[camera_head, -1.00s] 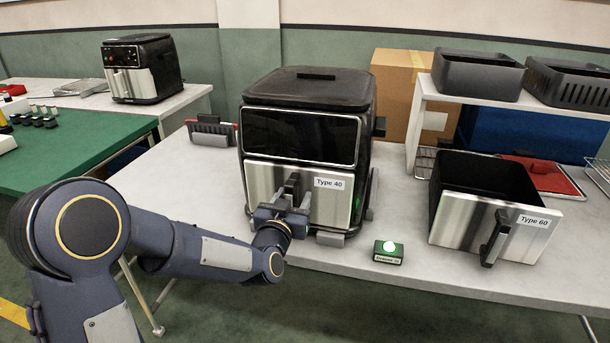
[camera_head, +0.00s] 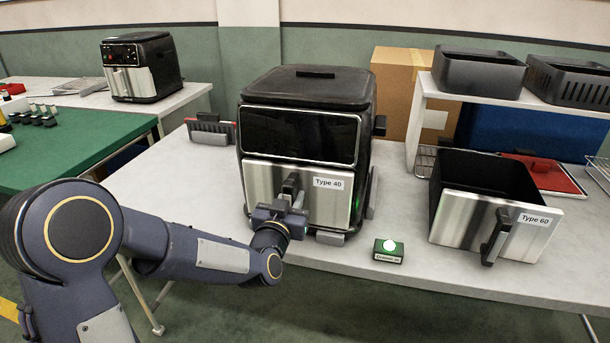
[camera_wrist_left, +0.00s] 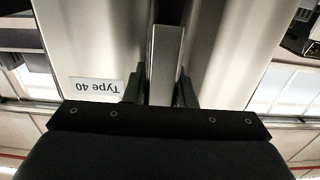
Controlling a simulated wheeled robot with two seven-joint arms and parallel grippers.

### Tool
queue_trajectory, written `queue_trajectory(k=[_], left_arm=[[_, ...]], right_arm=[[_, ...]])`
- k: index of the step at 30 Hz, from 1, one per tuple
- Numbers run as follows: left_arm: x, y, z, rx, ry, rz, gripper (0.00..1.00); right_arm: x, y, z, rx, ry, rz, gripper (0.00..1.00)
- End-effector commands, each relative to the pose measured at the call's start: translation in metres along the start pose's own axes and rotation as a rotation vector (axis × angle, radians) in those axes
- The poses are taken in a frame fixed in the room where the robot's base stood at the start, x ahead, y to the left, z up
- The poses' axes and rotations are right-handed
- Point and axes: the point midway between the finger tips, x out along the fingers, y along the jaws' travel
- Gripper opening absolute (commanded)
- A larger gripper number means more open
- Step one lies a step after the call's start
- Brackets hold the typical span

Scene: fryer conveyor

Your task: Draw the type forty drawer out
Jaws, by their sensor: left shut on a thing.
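The type forty drawer (camera_head: 327,207) has a brushed steel front with a "Type 40" label and sits in the black air fryer (camera_head: 309,92) at the middle of the table. In the head view its front looks almost flush with the fryer body. My left gripper (camera_head: 290,198) is shut on the drawer's upright handle. In the left wrist view the handle (camera_wrist_left: 164,62) stands between the two fingers, with the upside-down label (camera_wrist_left: 96,86) beside it. My right gripper is not in view.
A removed type sixty drawer (camera_head: 459,217) stands on the table (camera_head: 400,285) at right. A small box with a lit green button (camera_head: 389,250) lies near the front edge. A shelf (camera_head: 440,98) with black baskets stands behind.

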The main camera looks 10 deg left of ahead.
Motion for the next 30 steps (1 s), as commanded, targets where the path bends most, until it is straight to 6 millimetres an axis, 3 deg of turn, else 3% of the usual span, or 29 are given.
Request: queue_trajectory(k=[30], left_arm=[[-0.049, 0.001, -0.001, 0.001, 0.003, 0.002, 0.0]], right_arm=[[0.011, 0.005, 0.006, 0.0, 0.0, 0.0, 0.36]])
